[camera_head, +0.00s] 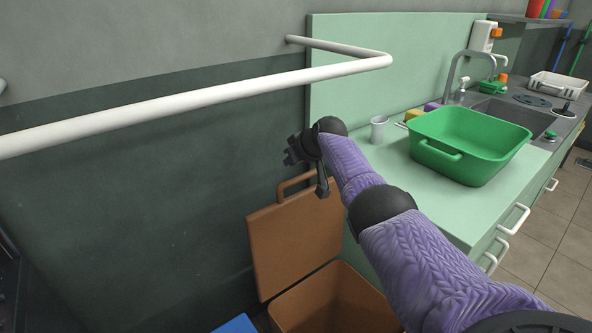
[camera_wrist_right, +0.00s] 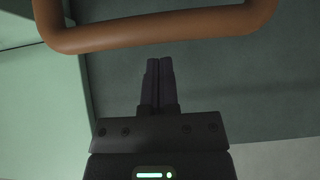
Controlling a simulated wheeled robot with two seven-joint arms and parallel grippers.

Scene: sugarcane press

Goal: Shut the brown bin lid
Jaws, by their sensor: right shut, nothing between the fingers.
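The brown bin (camera_head: 335,302) stands on the floor at the bottom of the head view, beside the counter. Its brown lid (camera_head: 292,240) is open and stands upright near the dark wall, with a looped handle (camera_head: 296,180) at its top. My right gripper (camera_head: 322,182) is by the handle at the lid's top right, and its fingers are small there. In the right wrist view the gripper (camera_wrist_right: 158,62) is shut and empty. Its tips end just below the brown handle bar (camera_wrist_right: 160,35) in that picture; I cannot tell whether they touch. My left gripper is not in view.
A white wall rail (camera_head: 200,100) runs above the bin. The green counter (camera_head: 400,180) at right holds a green basin (camera_head: 470,145) and a grey cup (camera_head: 378,130). A blue object (camera_head: 236,325) shows at the bottom edge, left of the bin.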

